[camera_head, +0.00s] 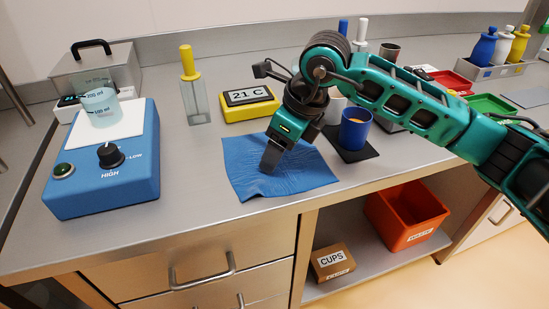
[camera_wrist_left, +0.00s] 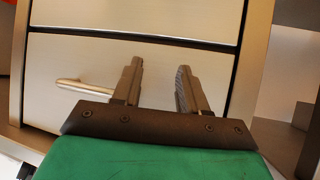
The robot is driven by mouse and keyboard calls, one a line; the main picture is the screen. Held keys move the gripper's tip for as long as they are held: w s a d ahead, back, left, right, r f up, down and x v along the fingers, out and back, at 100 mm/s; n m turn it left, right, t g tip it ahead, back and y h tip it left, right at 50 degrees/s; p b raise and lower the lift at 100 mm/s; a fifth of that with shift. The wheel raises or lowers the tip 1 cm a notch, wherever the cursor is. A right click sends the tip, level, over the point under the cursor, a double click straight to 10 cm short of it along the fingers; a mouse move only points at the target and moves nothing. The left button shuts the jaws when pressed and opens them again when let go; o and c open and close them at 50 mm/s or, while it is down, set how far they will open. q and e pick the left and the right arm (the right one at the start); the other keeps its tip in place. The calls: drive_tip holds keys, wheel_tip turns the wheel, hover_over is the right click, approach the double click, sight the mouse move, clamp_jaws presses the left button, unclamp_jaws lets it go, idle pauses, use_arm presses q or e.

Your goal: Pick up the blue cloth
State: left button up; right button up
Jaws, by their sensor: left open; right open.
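The blue cloth (camera_head: 309,174) lies spread on the grey counter in the head view, slightly wrinkled, with one corner near the front edge. My right gripper (camera_head: 268,168) points down over the middle of the cloth, its fingers at or just above the fabric; I cannot tell whether they touch it. It holds nothing that I can see. My left gripper (camera_wrist_left: 160,88) shows in the left wrist view, open and empty, in front of a drawer front. It is not in the head view.
A blue hotplate (camera_head: 100,185) with a beaker (camera_head: 102,107) stands left of the cloth. A yellow timer (camera_head: 250,112) is behind it. A blue cup (camera_head: 355,128) on a dark mat is close on the right. An orange bin (camera_head: 405,213) and a cups box (camera_head: 332,262) sit below.

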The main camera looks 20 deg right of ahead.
use_arm(q)
drive_tip(key=shift+f, duration=0.1)
use_arm(e)
drive_tip(key=shift+s+f, duration=0.1)
drive_tip(key=c, duration=1.1)
drive_tip(key=shift+c, duration=0.3)
wheel_tip(320, 180, up, 5)
drive_tip(key=p, duration=0.3)
drive_tip(key=shift+f, duration=0.2)
clamp_jaws()
use_arm(q)
drive_tip(key=shift+y, duration=0.4)
drive_tip(key=r+p, duration=0.1)
drive_tip(key=a+r+p, duration=0.1)
drive_tip(key=r, duration=0.1)
drive_tip(key=s+a+r+p, duration=0.1)
drive_tip(key=p, duration=0.1)
drive_tip(key=shift+s+r, duration=0.1)
drive_tip(key=shift+r, duration=0.25)
use_arm(e)
wheel_tip(320, 180, up, 8)
drive_tip(key=shift+f, duration=0.25)
use_arm(q)
drive_tip(key=shift+d, duration=0.1)
